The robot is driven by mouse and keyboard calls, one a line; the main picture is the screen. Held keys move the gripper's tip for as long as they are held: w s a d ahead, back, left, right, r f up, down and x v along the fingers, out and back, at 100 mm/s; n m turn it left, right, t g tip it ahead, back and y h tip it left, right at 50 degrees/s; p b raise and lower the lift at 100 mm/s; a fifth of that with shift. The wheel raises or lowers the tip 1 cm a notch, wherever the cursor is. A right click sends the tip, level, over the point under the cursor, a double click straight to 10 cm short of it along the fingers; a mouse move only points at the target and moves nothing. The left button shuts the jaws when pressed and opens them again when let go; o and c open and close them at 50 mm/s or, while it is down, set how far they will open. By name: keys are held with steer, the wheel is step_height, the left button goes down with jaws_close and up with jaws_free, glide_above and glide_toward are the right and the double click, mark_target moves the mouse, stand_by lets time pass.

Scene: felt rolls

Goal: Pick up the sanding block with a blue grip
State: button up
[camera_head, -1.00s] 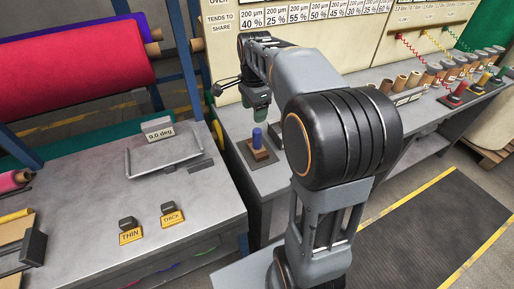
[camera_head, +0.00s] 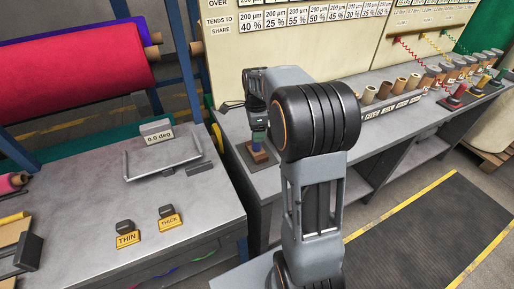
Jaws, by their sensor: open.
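The sanding block (camera_head: 260,157) is a brown block with an upright blue grip. It sits on a dark square pad (camera_head: 244,153) on the grey bench, left of my arm's large black joint. My gripper (camera_head: 258,135) points down directly over the block, at the top of the blue grip. The gripper is open. Its fingers hide most of the grip, and they are too small to tell whether they touch it.
A grey table (camera_head: 80,215) at left holds a wire frame with a "0.0 deg" display (camera_head: 157,132) and THIN (camera_head: 127,238) and THICK (camera_head: 169,219) tags. Several cardboard cores and pots line the bench's back right. A panel rises behind.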

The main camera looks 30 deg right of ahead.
steer(key=shift+f, duration=2.15)
steer(key=shift+c, duration=0.4)
steer(key=c, duration=1.1)
steer(key=shift+r, duration=0.2)
steer(key=shift+r, duration=0.2)
steer(key=r, duration=0.3)
steer(key=shift+s+a+r, duration=0.15)
steer(key=shift+s+a, duration=0.05)
steer(key=shift+s, duration=0.05)
steer(key=s+a+r+b, duration=0.1)
steer(key=s+a+r, duration=0.6)
steer(key=s+r, duration=0.2)
steer(key=shift+s+a, duration=0.15)
steer(key=shift+s, duration=0.95)
